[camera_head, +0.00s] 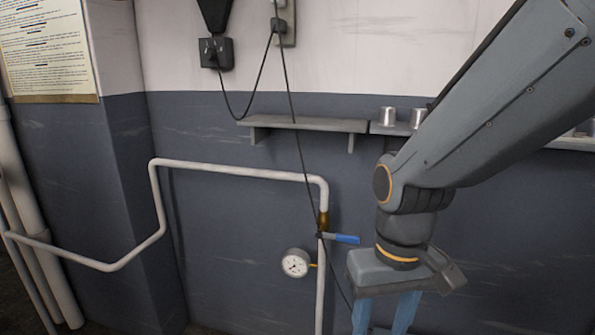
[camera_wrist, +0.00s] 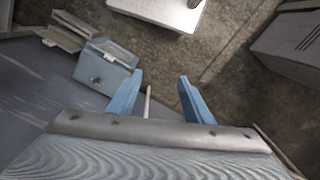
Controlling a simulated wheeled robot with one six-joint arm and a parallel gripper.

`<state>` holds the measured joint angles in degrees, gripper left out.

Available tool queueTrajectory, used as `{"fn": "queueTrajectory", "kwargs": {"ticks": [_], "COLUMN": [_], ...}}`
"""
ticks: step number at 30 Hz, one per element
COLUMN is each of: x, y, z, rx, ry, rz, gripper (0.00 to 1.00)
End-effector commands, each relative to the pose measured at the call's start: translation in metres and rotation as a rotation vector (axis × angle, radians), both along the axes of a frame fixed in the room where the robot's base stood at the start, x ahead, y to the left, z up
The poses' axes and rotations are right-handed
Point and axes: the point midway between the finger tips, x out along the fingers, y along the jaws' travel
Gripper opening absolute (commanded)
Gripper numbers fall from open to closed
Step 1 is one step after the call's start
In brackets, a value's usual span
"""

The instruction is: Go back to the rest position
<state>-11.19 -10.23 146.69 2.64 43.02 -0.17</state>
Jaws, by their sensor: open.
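My gripper (camera_head: 386,315) hangs pointing down at the lower right of the head view, in front of the blue-grey wall (camera_head: 235,225). Its two blue fingers are spread apart with nothing held between them. In the wrist view my gripper (camera_wrist: 160,92) also shows open, above the floor. A thin pale rod shows between the fingers there, farther off below. The lower fingertips are cut off by the bottom edge of the head view. No pan can be made out in either view.
A white pipe (camera_head: 235,171) with a blue-handled valve (camera_head: 342,238) and a gauge (camera_head: 295,263) runs along the wall, left of my gripper. A shelf (camera_head: 305,124) holds metal cups (camera_head: 388,115). In the wrist view, a blue-grey box (camera_wrist: 105,68) and a white-topped object (camera_wrist: 165,12) stand on the floor (camera_wrist: 235,45).

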Motion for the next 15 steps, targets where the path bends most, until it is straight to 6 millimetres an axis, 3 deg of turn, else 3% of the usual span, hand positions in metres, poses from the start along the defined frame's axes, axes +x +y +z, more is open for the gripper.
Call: {"fn": "queueTrajectory", "kwargs": {"ticks": [1,3,15], "x": [-0.003,-0.003,-0.008], "y": [-0.008,-0.016,-0.056], "z": [0.016,0.025,0.065], "rx": [-0.004,-0.008,-0.025], "ry": [0.004,0.004,0.008], "rz": [-0.022,-0.045,-0.157], "gripper": [0.46,0.46,0.46]}}
